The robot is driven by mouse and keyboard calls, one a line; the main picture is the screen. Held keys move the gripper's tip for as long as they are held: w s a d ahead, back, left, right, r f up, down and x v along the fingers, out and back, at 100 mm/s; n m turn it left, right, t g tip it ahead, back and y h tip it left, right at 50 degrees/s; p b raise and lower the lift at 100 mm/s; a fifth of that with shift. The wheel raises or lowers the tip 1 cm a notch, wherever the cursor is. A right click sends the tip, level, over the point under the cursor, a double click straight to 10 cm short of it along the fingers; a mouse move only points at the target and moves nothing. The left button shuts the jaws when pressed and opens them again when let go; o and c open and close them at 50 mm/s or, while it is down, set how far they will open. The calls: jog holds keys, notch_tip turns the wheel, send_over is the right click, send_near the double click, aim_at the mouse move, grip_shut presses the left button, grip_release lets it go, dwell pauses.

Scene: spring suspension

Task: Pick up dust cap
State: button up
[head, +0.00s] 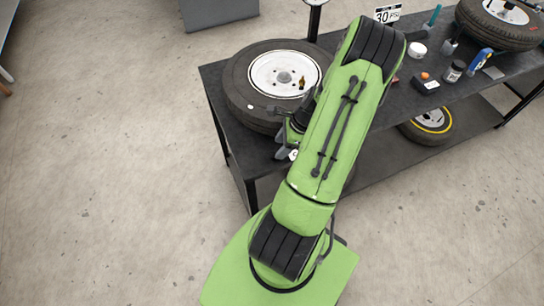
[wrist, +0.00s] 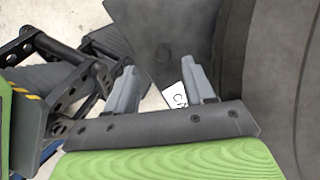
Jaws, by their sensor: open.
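I cannot make out the dust cap for certain in either view. In the head view a wheel (head: 252,96) with a black tyre and white rim lies flat on the left end of the dark workbench (head: 214,84). A small brass-coloured piece (head: 302,83) stands upright on its rim; I cannot tell whether it is the cap. My gripper (wrist: 161,78) is open in the wrist view, with two grey fingers apart. Its fingers are beside the dark tyre (wrist: 275,70), near the bench's edge. A white card with dark lettering (wrist: 176,98) shows between the fingers, partly hidden.
On the bench's right are a white round tub (head: 417,50), a black box with an orange knob (head: 425,84), a dark jar (head: 454,71), a blue bottle (head: 480,62) and another wheel (head: 497,24). A yellow-ringed wheel (head: 430,124) sits below. The floor left is clear.

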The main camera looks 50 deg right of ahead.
aim_at(273, 155)
jog(key=x, duration=0.5)
jog(key=shift+w+d+f, duration=0.15)
jog(key=shift+w+f, duration=0.05)
jog(key=shift+f, duration=0.05)
jog(key=shift+c, duration=0.4)
jog(key=shift+r, duration=0.1)
grip_shut()
